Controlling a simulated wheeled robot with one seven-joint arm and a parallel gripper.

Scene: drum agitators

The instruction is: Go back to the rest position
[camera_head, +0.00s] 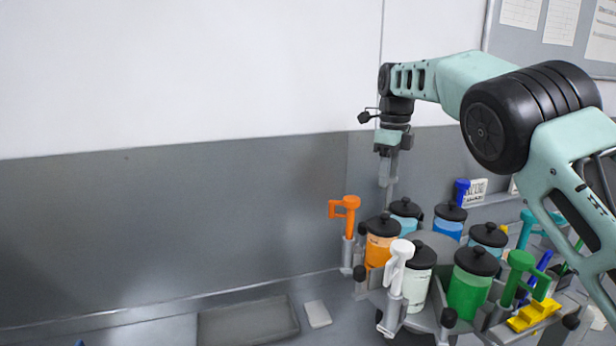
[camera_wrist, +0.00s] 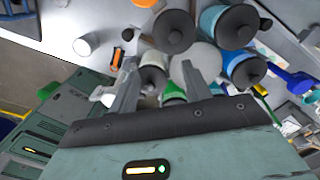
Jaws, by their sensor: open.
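My gripper (camera_head: 388,168) hangs pointing down above the carousel of lidded drums, near its back left side. In the wrist view my gripper (camera_wrist: 160,85) has its two fingers spread apart with nothing held between them. Below it stand an orange drum (camera_head: 379,252), a white drum (camera_head: 417,287), a green drum (camera_head: 468,292), a blue drum (camera_head: 448,229) and light blue drums (camera_head: 404,222), all with black lids. The fingertips appear above the lids in the head view.
An orange agitator (camera_head: 346,212), a white one (camera_head: 397,265) and a green one (camera_head: 518,275) stand in holders around the carousel. A yellow block (camera_head: 533,315) sits at the right. A grey tray (camera_head: 248,321) lies at lower left. The space left of the arm is clear.

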